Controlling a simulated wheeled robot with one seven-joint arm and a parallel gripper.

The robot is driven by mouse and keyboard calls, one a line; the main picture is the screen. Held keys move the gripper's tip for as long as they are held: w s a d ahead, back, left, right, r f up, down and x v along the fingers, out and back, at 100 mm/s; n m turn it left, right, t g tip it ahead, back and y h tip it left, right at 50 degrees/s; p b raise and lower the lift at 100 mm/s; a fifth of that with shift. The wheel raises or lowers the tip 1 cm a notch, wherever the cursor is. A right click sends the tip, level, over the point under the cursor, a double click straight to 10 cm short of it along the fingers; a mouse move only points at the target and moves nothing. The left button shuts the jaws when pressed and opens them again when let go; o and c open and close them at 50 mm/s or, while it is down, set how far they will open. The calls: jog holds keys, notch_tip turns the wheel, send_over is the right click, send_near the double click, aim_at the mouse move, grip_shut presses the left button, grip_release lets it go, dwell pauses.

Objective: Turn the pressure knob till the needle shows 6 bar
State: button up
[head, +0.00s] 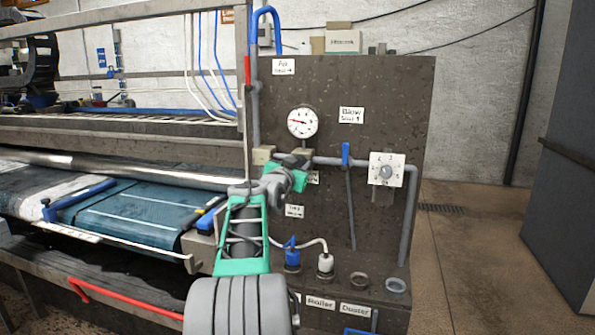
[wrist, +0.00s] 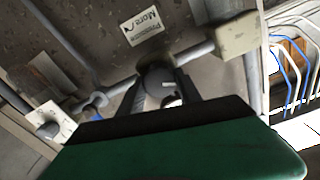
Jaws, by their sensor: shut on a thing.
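The pressure knob (wrist: 156,86) is a dark grey round knob on the horizontal pipe. In the wrist view it sits between the two dark fingers of my gripper (wrist: 158,92), which is shut on it. In the head view my gripper (head: 293,163) reaches the pipe just below the gauge and mostly hides the knob. The round white pressure gauge (head: 302,122) is on the dark panel; its red needle points left and slightly up, and its numbers are too small to read. A label reading "Pressure More" with an arrow (wrist: 145,27) shows near the knob.
A selector knob on a white plate (head: 387,169) is at the panel's right. A blue lever (head: 346,154) stands on the pipe between. Blue and white plugs sit on the ledge below. The conveyor (head: 135,215) lies left; open floor (head: 470,240) is at right.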

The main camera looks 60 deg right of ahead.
jog(key=m+b, duration=0.1)
jog(key=b, duration=0.1)
jog(key=m+b, duration=0.3)
jog(key=m, duration=0.1)
jog(key=shift+f+b, duration=0.3)
jog(key=shift+b, duration=0.1)
jog(key=m+b, duration=0.4)
jog(key=m, duration=0.1)
jog(key=shift+s+m, duration=0.1)
jog(key=shift+m, duration=0.3)
jog(key=m+b, duration=0.3)
jog(key=m, duration=0.3)
jog(key=shift+b, duration=0.35)
jog(key=m+b, duration=0.2)
jog(key=m, duration=0.3)
jog(key=o, duration=1.4)
jog(key=shift+c, duration=0.2)
